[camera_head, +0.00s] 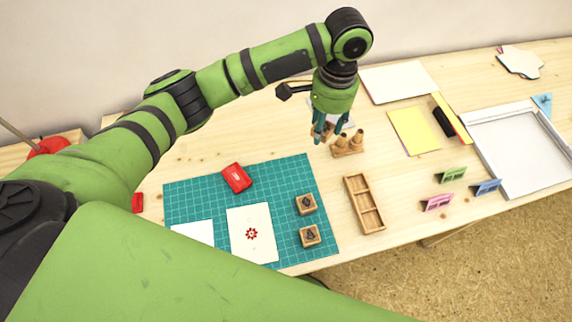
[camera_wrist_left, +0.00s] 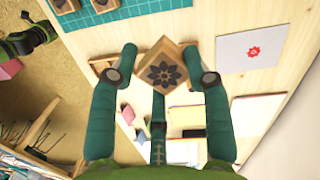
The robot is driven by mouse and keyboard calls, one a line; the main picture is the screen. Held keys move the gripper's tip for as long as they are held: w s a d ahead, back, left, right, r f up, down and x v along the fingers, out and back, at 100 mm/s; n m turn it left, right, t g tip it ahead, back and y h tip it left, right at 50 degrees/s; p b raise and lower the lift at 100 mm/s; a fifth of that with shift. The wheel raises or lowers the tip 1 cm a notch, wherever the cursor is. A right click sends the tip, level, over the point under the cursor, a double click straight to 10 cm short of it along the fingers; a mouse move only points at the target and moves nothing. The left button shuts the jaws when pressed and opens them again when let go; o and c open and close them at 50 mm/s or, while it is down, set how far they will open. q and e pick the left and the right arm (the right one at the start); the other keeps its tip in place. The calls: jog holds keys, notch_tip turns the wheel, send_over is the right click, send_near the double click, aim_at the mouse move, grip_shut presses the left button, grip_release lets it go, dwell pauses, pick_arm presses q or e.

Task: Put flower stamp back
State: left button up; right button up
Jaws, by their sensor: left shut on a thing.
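My left gripper (camera_head: 326,130) hangs over the back middle of the table, its teal fingers shut on the wooden flower stamp. In the left wrist view the flower stamp (camera_wrist_left: 162,74) shows a dark flower on its face, between the two fingertips (camera_wrist_left: 168,62). In the head view the fingers mostly hide it. A narrow wooden tray with compartments (camera_head: 360,188) lies right of the green mat. Two wooden stamps, (camera_head: 305,204) and (camera_head: 310,236), sit on the mat's right side with dark designs facing up. My right gripper is not identifiable.
The green cutting mat (camera_head: 290,180) holds a red inkpad (camera_head: 236,178) and a card with a red flower (camera_head: 250,220). A wooden piece with two knobs (camera_head: 347,145) stands close beside my left gripper. Small coloured holders (camera_head: 438,202) and a white tray (camera_head: 510,185) are to the right.

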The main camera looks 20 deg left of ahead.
pick_arm(q)
jog(key=d+f+m, duration=0.3)
jog(key=d+f, duration=0.1)
jog(key=d, duration=0.1)
jog(key=p, duration=0.2)
send_over(291, 172)
jog(key=f, duration=0.6)
jog(key=shift+w+d+f, duration=0.2)
jog(key=shift+d+f, duration=0.05)
jog(key=shift+d, duration=0.15)
jog(key=shift+a+f, duration=0.25)
notch_tip(291, 172, down, 4)
jog(key=shift+s+a+r+p, duration=0.1)
jog(key=shift+p, duration=0.4)
pick_arm(e)
jog(key=shift+d+r, duration=0.75)
jog(key=shift+r, duration=0.3)
pick_arm(q)
jog(key=shift+f, duration=0.2)
jog(key=shift+f, duration=0.15)
jog(key=o, duration=0.9)
jog(key=shift+o, duration=0.2)
pick_arm(e)
jog(key=shift+d, duration=0.1)
